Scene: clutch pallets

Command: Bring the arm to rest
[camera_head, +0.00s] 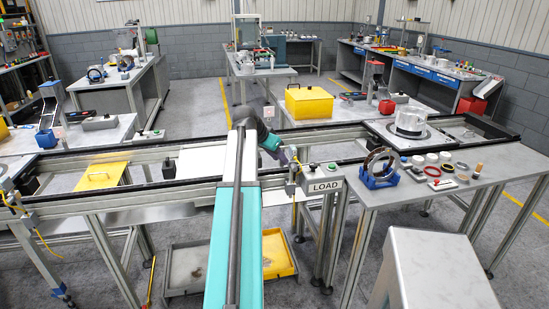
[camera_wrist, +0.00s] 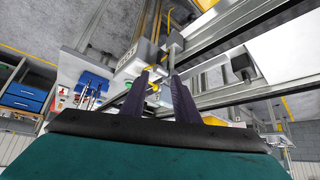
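My gripper (camera_head: 284,156) is there, small and partly hidden, close to the LOAD station. In the wrist view, the two dark fingers of my gripper (camera_wrist: 160,77) stand apart with nothing held between them. The LOAD box (camera_head: 322,178) with its green button is just right of my gripper in the head view. It also shows beyond the fingers in the wrist view (camera_wrist: 131,62).
A conveyor frame (camera_head: 130,165) crosses the scene, with a metal clutch housing (camera_head: 410,121) on a pallet at its right end. A blue stand with a ring (camera_head: 380,170) and several small parts are on the right table. Grey floor is open behind the line.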

